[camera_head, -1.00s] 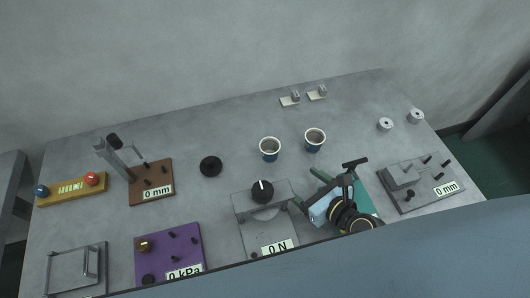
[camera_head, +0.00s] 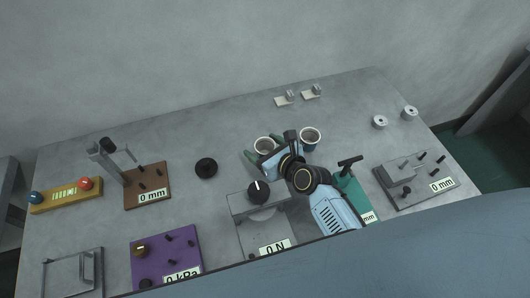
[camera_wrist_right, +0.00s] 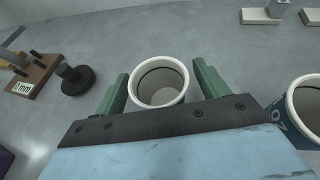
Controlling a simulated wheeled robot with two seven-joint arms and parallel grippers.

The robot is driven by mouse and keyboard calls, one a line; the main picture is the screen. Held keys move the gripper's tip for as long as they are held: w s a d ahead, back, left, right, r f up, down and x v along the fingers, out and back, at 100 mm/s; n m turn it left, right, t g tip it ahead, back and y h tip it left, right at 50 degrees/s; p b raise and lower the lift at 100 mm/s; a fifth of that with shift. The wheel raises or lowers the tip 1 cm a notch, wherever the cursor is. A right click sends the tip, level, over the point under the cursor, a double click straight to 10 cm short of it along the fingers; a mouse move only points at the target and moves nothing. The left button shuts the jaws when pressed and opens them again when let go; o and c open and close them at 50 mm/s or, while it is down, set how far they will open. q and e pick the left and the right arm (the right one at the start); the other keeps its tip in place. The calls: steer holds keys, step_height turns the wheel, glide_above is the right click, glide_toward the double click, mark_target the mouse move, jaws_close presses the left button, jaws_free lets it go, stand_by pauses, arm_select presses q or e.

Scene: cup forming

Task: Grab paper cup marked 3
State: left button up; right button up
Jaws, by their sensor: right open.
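Two blue paper cups with white rims stand near the middle of the table. The left cup (camera_head: 264,145) is near my right gripper (camera_head: 262,148), whose green fingers are open on either side of it. In the right wrist view this cup (camera_wrist_right: 159,84) shows between the spread fingertips, with no visible contact; its side marking is hidden. The right cup (camera_head: 310,138) stands just beyond the gripper's right side. It also shows at the right edge of the right wrist view (camera_wrist_right: 304,103), with a partly visible, unclear white mark. My left gripper is out of view.
A grey press block (camera_head: 256,226) reading 0 N and a teal stand (camera_head: 354,192) are close to my right arm. A black disc (camera_head: 206,168) lies left of the cups. Small white plates (camera_head: 286,100) lie behind.

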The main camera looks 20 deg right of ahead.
steer(key=shift+w+a+f, duration=0.25)
steer(key=shift+w+f, duration=0.05)
steer(key=shift+w, duration=0.25)
steer(key=c, duration=1)
steer(key=shift+r, duration=0.1)
steer(key=shift+c, duration=0.2)
